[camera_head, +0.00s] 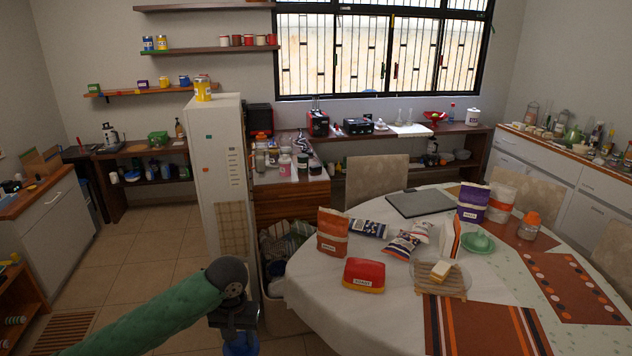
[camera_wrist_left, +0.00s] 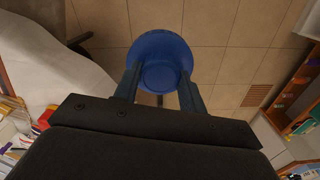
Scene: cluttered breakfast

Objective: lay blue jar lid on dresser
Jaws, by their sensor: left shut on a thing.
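The blue jar lid (camera_head: 241,345) is at the bottom edge of the head view, partly cut off. It is a round blue disc with a raised rim in the left wrist view (camera_wrist_left: 160,62). My left gripper (camera_head: 238,330) is shut on the blue jar lid, with one finger on each side of it, and holds it above the tiled floor. A wooden chest of drawers (camera_head: 291,203) with a cluttered light top stands between the white fridge and the table; I cannot tell whether it is the dresser. White drawer units stand at the far right (camera_head: 556,165) and left (camera_head: 58,215). My right gripper is not in view.
The round table (camera_head: 318,287) with a white cloth, bags, a red butter box (camera_head: 364,275) and a bread board (camera_head: 440,284) is to the right. A bin (camera_head: 272,284) stands beside it. The white fridge (camera_head: 215,160) is ahead. Tiled floor is free at left.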

